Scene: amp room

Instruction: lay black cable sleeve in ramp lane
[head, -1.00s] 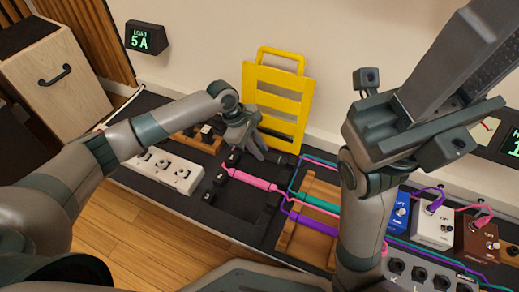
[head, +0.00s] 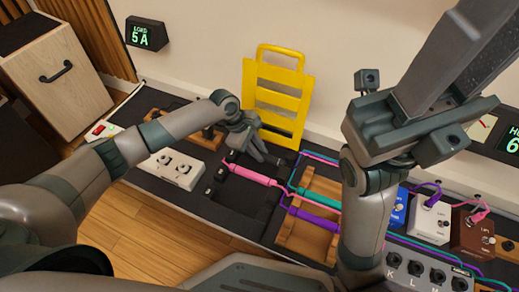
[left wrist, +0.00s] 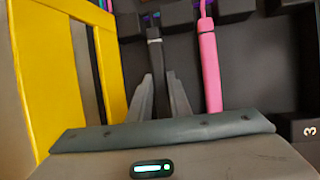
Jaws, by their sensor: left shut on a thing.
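My left gripper (head: 264,158) is low over the black ramp (head: 240,212), beside the yellow rack. In the left wrist view, its two fingers (left wrist: 164,95) are closed around the black cable sleeve (left wrist: 156,55). The sleeve's lower part is between the fingers. It runs roughly parallel to the pink sleeve (left wrist: 210,72), which is to its right and apart from it. The pink sleeve also lies across the ramp in the head view (head: 252,177). I cannot tell whether the black sleeve touches the ramp. My right arm is raised at the right; its jaw state is unclear.
A yellow slatted rack (head: 277,98) stands against the wall just behind my left gripper. Pedals, including a white one (head: 430,220), stand at right. A white socket strip (head: 172,168) is at left.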

